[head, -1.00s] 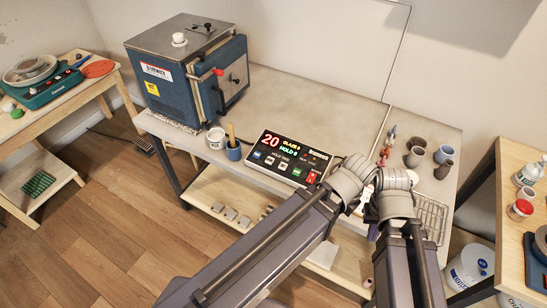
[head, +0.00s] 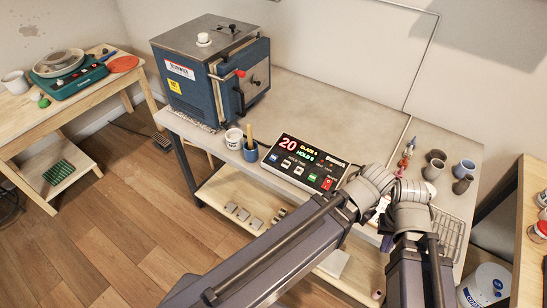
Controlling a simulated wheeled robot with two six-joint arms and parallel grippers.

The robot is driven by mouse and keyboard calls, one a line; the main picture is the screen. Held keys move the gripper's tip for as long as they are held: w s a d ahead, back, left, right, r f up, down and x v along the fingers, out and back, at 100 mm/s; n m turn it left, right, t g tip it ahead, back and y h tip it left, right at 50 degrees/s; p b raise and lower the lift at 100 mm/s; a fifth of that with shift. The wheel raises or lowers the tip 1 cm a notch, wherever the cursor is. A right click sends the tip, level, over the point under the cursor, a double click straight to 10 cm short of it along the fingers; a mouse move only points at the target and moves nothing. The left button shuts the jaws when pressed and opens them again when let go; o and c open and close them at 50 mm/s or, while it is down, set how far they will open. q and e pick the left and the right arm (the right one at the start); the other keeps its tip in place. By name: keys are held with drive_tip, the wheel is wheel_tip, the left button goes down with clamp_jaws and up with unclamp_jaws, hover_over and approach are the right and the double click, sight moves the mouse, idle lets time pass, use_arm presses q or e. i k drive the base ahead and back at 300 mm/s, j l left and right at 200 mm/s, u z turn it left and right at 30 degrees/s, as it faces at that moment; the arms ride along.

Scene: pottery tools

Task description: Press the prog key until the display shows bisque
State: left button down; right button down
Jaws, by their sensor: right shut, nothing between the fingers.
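The black kiln controller (head: 303,163) lies on the grey worktable. Its display (head: 297,149) shows a red 20, a yellow line that seems to read GLAZE with a figure, and a green HOLD line. Below is a row of keys: a blue key (head: 274,158), two pale keys and a green key (head: 312,177); their labels are too small to read. A red switch (head: 327,184) sits at the right end. My right gripper (head: 408,190) is right of the controller, shut and empty, its fingertips mostly hidden by the wrist. My left arm crosses in front of the controller's lower right; its gripper is not visible.
A blue kiln (head: 213,75) stands behind left. A white tub (head: 234,138) and a blue cup with a tool (head: 250,152) stand left of the controller. Several small cups (head: 463,170) and a wire rack (head: 448,230) are at the right. The table's middle back is clear.

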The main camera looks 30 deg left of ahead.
sight(274, 157)
drive_tip(key=j+u, duration=0.1)
drive_tip(key=u, duration=1.05)
